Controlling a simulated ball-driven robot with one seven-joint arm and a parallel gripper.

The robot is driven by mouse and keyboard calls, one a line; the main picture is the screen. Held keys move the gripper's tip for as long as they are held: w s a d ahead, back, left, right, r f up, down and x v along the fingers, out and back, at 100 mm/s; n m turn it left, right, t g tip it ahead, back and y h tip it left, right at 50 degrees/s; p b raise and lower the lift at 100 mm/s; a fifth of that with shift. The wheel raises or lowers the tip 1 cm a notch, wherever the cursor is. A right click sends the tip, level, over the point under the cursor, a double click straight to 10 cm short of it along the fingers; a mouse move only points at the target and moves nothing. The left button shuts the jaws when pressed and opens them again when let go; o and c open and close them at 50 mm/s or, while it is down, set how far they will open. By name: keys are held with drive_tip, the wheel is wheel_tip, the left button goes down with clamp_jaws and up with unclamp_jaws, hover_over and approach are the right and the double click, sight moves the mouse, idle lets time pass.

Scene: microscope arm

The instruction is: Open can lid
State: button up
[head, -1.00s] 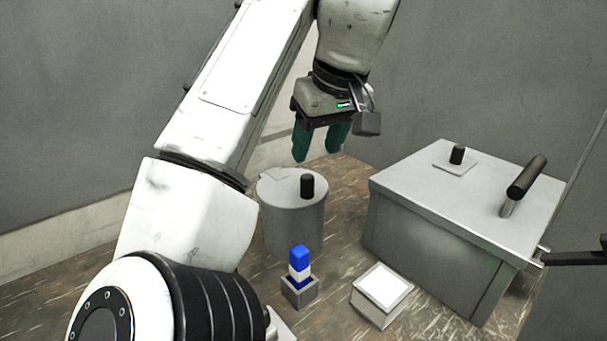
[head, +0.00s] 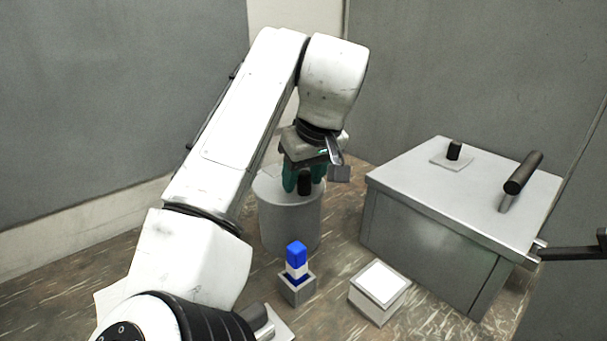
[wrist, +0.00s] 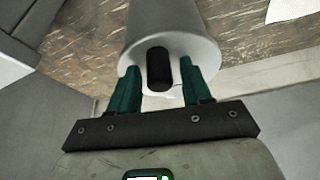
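The can (head: 290,228) is a grey-white cylinder standing on the floor, with a flat lid (head: 268,190) and a black upright knob (head: 305,184) on it. My gripper (head: 304,186) has green fingers and is over the lid, at the knob. In the wrist view my gripper (wrist: 160,85) is open, with one finger on each side of the knob (wrist: 159,69) and gaps on both sides. The can (wrist: 162,22) stretches away at the top of that view. The lid sits on the can; part of it is hidden by my fingers.
A large grey box (head: 430,240) with a black handle (head: 523,173) and a small black knob (head: 454,150) stands right. A small holder (head: 298,290) with a blue and white piece (head: 297,258) and a white-topped block (head: 380,292) stand in front. Grey walls enclose the back.

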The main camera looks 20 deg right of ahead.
clamp_jaws()
drive_tip(key=shift+r, duration=0.1)
idle(0.4)
